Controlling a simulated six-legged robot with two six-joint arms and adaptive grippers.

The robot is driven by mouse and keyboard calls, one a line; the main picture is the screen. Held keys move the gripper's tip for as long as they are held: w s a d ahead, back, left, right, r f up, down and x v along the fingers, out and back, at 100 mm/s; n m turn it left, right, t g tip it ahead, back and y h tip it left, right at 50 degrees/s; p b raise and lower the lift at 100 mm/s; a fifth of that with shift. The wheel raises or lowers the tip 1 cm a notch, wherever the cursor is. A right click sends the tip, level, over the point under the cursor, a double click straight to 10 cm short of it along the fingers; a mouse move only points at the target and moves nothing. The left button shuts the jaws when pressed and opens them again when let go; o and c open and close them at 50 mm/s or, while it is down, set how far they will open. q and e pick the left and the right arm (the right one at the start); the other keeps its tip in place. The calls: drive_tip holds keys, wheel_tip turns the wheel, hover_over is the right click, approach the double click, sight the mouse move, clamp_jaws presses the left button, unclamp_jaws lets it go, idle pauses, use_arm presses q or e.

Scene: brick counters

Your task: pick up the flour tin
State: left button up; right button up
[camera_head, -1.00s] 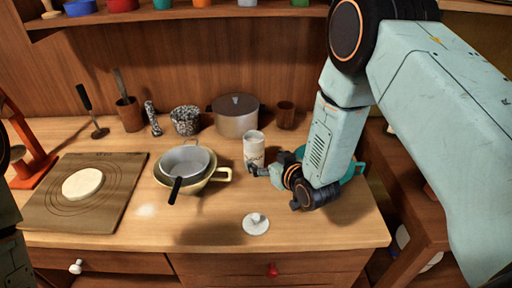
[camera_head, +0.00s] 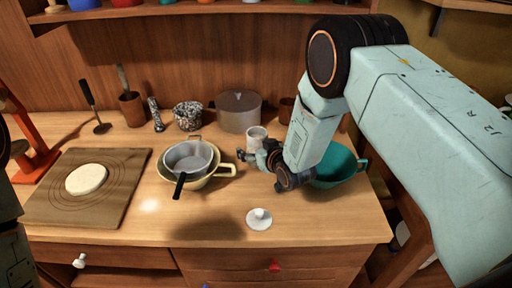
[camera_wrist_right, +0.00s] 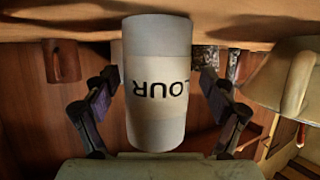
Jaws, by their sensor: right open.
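The flour tin (camera_head: 257,133) is a white, upright cylinder on the wooden counter, in front of the grey pot. Its lower part is hidden behind my right gripper (camera_head: 256,158) in the head view. In the right wrist view the tin (camera_wrist_right: 157,85) appears upside down, with dark letters "LOUR" showing. It stands between the two dark fingers of the right gripper (camera_wrist_right: 157,95), which are open, one on each side. Small gaps show between fingers and tin. My left gripper is not seen; only parts of my left arm show at the left edge.
A yellow colander with a grey pan (camera_head: 188,158) stands left of the tin, a teal bowl (camera_head: 338,167) right, behind my arm. The grey pot (camera_head: 238,112) and a brown cup (camera_head: 287,108) stand behind. A white knobbed lid (camera_head: 259,219) lies in front. The front counter is mostly clear.

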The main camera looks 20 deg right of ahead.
drive_tip(key=shift+w+d+f, duration=0.15)
drive_tip(key=shift+d, duration=0.15)
drive_tip(key=shift+a, duration=0.25)
drive_tip(key=c, duration=0.6)
drive_tip(key=shift+d, duration=0.2)
drive_tip(key=c, duration=0.5)
drive_tip(key=shift+a, duration=0.1)
drive_tip(key=c, duration=0.4)
